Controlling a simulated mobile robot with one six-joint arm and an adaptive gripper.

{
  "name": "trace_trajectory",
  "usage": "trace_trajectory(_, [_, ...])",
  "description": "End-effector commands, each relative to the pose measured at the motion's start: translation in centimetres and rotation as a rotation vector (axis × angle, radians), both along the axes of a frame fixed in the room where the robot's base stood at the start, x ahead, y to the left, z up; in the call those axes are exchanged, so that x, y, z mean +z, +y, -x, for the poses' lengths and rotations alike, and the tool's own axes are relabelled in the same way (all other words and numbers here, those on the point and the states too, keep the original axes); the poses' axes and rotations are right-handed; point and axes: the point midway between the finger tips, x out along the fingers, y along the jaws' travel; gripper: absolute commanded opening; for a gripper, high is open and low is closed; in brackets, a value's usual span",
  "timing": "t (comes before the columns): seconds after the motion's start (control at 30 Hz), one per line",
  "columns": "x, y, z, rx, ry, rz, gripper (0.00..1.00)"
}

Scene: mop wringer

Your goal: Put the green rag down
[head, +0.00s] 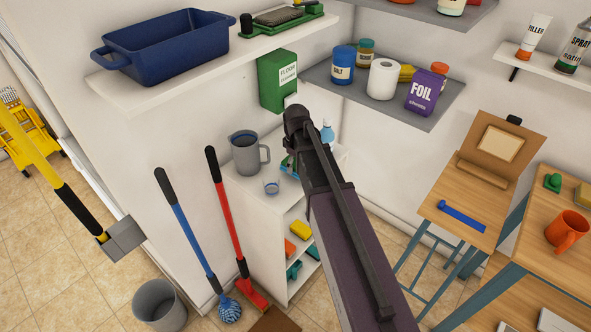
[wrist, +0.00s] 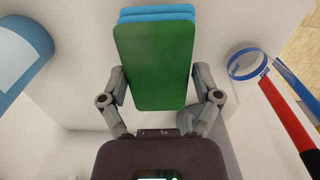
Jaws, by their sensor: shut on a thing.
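The green rag (wrist: 155,70) is a flat folded pad between the two fingers of my gripper (wrist: 157,82) in the wrist view. My gripper is shut on its sides. Blue layers (wrist: 157,13), like folded blue rags, show just beyond its far edge; I cannot tell whether the green rag touches them. In the head view my arm hides most of the gripper. Small green and blue bits (head: 288,164) show beside the arm, over the white cabinet's top.
A green cleaner box (head: 277,82) is on the wall above. A blue-handled mop (head: 188,232) and a red-handled tool (head: 227,212) lean in front.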

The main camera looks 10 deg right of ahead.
Motion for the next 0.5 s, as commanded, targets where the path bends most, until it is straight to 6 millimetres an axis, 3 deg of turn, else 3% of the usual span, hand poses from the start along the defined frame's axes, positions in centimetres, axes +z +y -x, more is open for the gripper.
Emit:
trace_trajectory(0.23, [-1.9, -0.2, 0.0, -0.003, 0.000, 0.000, 0.28])
trace_trajectory(0.5, [-2.3, -0.2, 0.0, -0.003, 0.000, 0.000, 0.28])
